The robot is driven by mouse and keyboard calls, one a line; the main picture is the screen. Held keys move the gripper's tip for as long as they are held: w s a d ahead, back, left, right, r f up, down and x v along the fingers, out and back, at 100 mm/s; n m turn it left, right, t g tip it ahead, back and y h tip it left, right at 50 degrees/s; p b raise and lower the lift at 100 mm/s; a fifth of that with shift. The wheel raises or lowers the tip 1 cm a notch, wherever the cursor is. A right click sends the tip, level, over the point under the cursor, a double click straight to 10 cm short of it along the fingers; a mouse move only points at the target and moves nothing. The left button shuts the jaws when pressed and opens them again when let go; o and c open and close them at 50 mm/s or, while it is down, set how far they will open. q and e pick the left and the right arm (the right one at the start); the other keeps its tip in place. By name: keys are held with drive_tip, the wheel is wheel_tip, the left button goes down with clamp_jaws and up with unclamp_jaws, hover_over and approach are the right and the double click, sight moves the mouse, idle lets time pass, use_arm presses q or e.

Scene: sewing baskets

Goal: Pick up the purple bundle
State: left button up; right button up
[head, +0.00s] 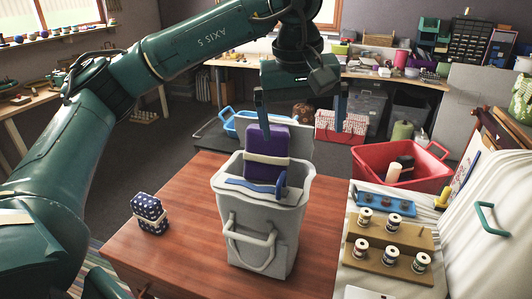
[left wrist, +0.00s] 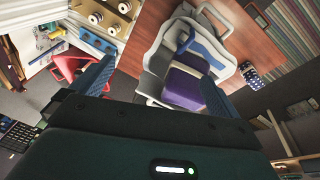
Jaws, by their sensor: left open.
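The purple bundle (head: 254,141) has a cream band and stands upright in a grey-white basket (head: 231,203), its top above the rim. A blue tool with a round end lies in front of it at the basket's mouth. My left gripper (head: 303,132) is open above and to the right of the bundle, its left finger overlapping the bundle's top in the head view. In the left wrist view, the purple bundle (left wrist: 183,90) shows between the open fingers of my left gripper (left wrist: 160,75), nearer the right finger. I cannot tell if they touch. My right gripper is out of view.
A dotted navy bundle (head: 150,214) lies on the wooden table (head: 180,262) left of the basket. At right are thread spools on stepped boards (head: 398,236) and a red basket (head: 368,160). A blue basket (head: 228,122) stands behind.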

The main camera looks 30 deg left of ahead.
use_arm(q)
drive_tip(key=a+r+t+y, duration=0.1)
drive_tip(key=a+r+y, duration=0.2)
drive_tip(key=a+r, duration=0.3)
drive_tip(key=b, duration=0.2)
hover_over(267, 153)
drive_tip(key=f, duration=0.7)
drive_tip(key=shift+w+a, duration=0.3)
drive_tip(key=shift+a, duration=0.05)
drive_tip(key=x, duration=0.6)
drive_tip(key=shift+w, duration=0.15)
drive_tip(key=c, duration=0.8)
drive_tip(key=shift+r, duration=0.1)
drive_tip(key=shift+c, duration=0.2)
